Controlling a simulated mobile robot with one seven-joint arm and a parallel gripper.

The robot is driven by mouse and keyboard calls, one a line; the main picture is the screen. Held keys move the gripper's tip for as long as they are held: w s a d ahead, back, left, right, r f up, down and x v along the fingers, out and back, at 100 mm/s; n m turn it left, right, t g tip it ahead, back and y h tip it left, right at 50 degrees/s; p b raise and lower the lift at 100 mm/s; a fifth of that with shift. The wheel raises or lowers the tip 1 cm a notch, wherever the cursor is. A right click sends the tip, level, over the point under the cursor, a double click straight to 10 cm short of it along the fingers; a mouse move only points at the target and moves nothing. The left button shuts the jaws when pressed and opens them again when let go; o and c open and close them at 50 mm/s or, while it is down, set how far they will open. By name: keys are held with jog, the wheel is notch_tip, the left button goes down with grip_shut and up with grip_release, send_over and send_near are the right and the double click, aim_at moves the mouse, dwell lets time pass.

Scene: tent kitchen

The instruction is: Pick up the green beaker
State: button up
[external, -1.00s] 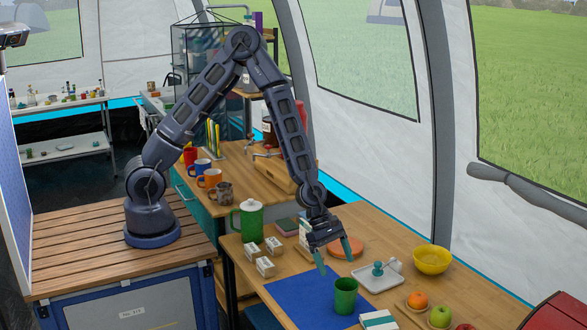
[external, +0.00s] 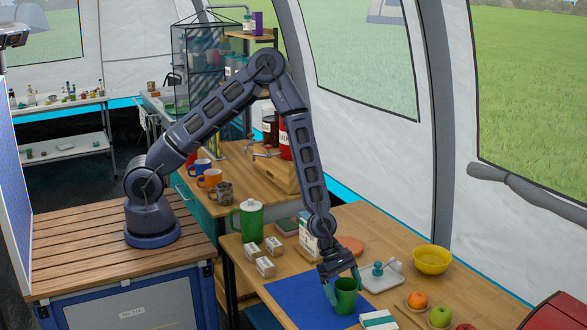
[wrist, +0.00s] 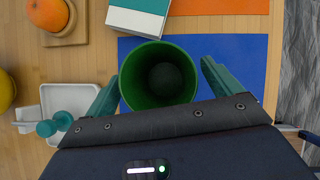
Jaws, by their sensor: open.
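The green beaker (external: 345,297) stands upright on the blue mat (external: 293,300) on the wooden table. My gripper (external: 344,287) is open and points down at the beaker, with one finger on each side of it. In the wrist view, the beaker (wrist: 158,77) shows its open mouth and dark inside, between the two teal fingertips of my gripper (wrist: 160,78). A gap shows between the beaker and the right finger; the left finger is very close to the rim, and I cannot tell whether it touches.
A white tray (external: 378,285) with a teal-handled item is behind the beaker. A white and teal box (external: 379,321) lies close at the front right. A yellow bowl (external: 432,260), an orange (external: 417,299) and apples are farther right. A green pitcher (external: 250,220) and small white boxes (external: 265,266) are left.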

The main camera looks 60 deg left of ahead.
jog(key=shift+d+f, duration=0.2)
jog(key=shift+f, duration=0.05)
jog(key=c, duration=1)
jog(key=shift+r, duration=0.1)
jog(key=shift+c, duration=0.2)
